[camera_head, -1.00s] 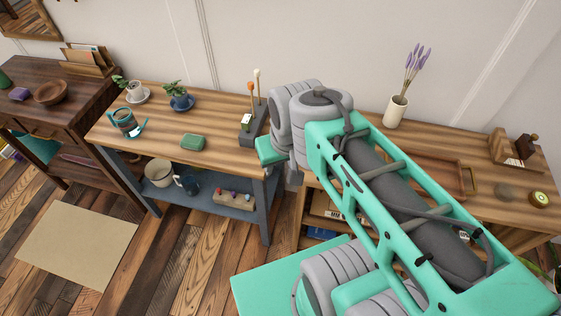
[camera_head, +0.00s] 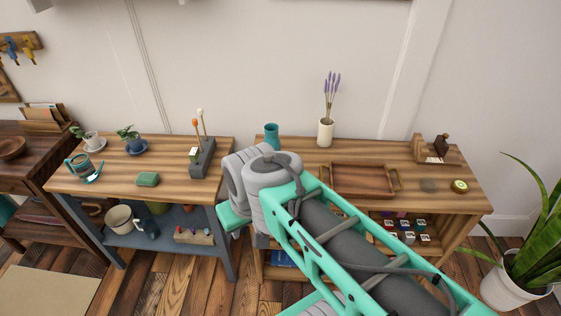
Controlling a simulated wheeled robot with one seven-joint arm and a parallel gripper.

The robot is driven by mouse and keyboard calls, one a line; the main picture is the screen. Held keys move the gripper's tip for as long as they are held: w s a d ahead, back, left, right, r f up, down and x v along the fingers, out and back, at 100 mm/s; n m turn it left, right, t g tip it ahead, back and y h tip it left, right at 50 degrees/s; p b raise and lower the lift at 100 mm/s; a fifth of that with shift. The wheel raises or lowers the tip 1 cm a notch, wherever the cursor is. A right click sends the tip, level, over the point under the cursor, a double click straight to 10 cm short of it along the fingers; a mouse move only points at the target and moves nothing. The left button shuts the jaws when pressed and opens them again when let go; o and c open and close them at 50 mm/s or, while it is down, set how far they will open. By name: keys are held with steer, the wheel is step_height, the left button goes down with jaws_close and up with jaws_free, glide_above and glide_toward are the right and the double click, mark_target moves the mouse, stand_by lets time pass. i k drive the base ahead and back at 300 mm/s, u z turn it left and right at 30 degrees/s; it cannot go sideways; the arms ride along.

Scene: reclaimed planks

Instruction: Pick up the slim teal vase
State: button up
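The slim teal vase (camera_head: 272,136) stands upright at the back left of the right-hand wooden table (camera_head: 375,150), close to the wall. Its lower part is close behind the grey joint of my arm in the picture. My arm reaches across the front of this table from the lower right. I do not see my gripper's fingers in this view.
A cream vase with lavender (camera_head: 326,132) stands right of the teal vase. A wooden tray (camera_head: 363,180) lies in front of it. A holder with upright sticks (camera_head: 203,158) stands on the left bench (camera_head: 110,172). A potted plant (camera_head: 515,280) stands at the far right.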

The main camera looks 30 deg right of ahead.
mark_target(272, 138)
steer(key=z, duration=0.75)
steer(key=i, duration=0.45)
steer(key=u, duration=2.8)
steer(key=k, duration=0.15)
steer(key=z, duration=0.5)
